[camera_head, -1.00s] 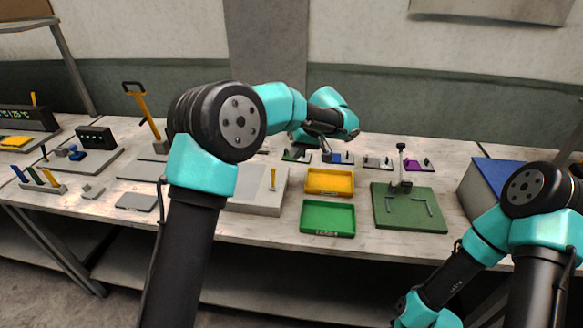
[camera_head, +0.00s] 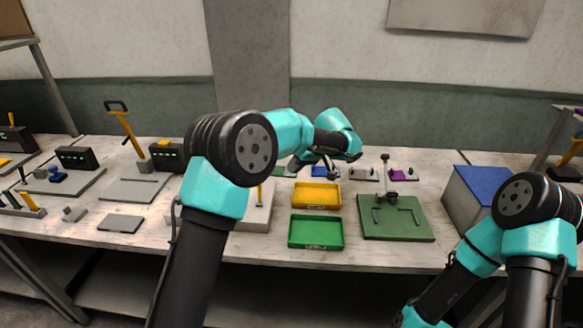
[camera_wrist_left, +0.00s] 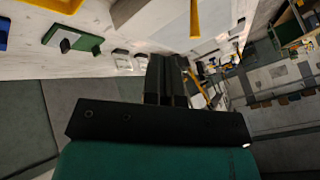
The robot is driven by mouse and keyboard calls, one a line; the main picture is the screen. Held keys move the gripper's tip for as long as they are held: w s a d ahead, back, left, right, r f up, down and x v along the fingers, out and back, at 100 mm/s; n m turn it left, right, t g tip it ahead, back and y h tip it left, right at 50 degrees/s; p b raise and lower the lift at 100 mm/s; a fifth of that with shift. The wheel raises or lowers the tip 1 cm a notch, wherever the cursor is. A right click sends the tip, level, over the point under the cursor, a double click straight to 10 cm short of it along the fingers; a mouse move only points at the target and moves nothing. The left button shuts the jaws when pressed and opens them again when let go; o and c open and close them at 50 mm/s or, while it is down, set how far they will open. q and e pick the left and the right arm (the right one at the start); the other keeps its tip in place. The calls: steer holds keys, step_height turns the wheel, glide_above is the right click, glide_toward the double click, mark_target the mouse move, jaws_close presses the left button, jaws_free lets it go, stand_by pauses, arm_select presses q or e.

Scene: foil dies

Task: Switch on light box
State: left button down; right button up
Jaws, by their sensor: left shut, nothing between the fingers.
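A low pale box (camera_head: 258,217) with an upright yellow lever (camera_head: 260,192) stands on the bench, mostly hidden behind my left arm in the head view. It looks like the light box, but I cannot tell for sure, nor whether it is lit. My left gripper (camera_head: 331,171) is beyond and to the right of it, over the row of small die plates behind the yellow tray. In the left wrist view the left gripper's dark fingers (camera_wrist_left: 166,80) are together and empty. My right arm shows at the lower right; its gripper is out of view.
A yellow tray (camera_head: 317,206) and a green tray (camera_head: 316,246) lie right of the pale box. A green board (camera_head: 400,232) with a post stands further right, then a blue-topped box (camera_head: 484,173). Tools and plates fill the left bench.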

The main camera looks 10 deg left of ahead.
mark_target(260, 194)
arm_select(q)
steer(key=shift+s+a+f, duration=0.4)
steer(key=shift+a+f, duration=0.55)
steer(key=shift+a, duration=0.35)
steer(key=shift+s+a+f, duration=0.4)
steer(key=shift+a+f, duration=0.5)
steer(key=shift+a, duration=0.45)
steer(key=shift+s+a+f, duration=0.4)
steer(key=shift+a+f, duration=0.55)
steer(key=shift+a, duration=0.35)
steer(key=shift+d, duration=0.1)
